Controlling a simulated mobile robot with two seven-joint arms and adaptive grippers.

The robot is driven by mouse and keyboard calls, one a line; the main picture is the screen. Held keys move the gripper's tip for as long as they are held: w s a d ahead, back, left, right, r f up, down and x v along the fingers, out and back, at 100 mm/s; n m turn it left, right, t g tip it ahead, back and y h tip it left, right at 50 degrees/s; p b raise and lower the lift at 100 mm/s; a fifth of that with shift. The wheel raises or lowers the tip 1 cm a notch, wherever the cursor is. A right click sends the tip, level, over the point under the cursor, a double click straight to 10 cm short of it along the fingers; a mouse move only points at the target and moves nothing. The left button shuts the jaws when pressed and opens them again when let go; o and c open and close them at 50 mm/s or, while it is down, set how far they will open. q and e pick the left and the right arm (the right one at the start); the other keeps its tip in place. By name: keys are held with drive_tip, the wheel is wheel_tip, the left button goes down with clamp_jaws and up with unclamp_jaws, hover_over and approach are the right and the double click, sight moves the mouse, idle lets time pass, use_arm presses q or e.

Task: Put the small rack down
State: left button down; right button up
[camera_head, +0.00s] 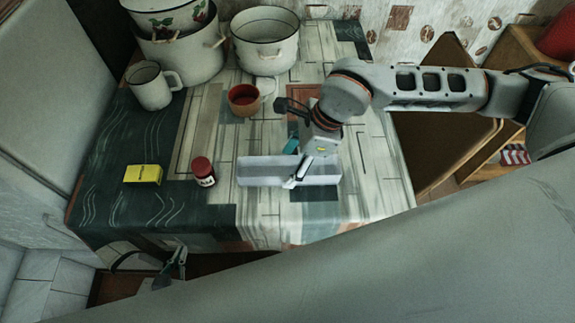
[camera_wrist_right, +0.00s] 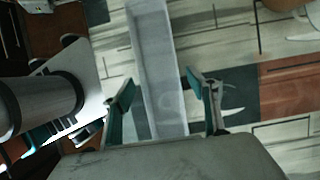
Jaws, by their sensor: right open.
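The small rack (camera_head: 256,180) is a long, pale grey, trough-like piece. It sits at the front of the table, and it also shows in the right wrist view (camera_wrist_right: 155,60), running between my right fingers. My right gripper (camera_head: 295,163) is over the rack's right half. Its two teal-padded fingers (camera_wrist_right: 167,98) are spread apart on either side of the rack, with a gap to it. My left gripper (camera_head: 173,268) hangs low in front of the table edge, away from the rack; I cannot tell its jaw state.
A red-lidded jar (camera_head: 203,172) stands just left of the rack, and a yellow box (camera_head: 143,174) lies further left. The table's right front is clear.

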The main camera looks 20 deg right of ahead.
drive_tip(key=v, duration=0.9)
drive_tip(key=shift+d+r, duration=0.2)
drive_tip(key=shift+r, duration=0.15)
drive_tip(key=shift+s, duration=0.15)
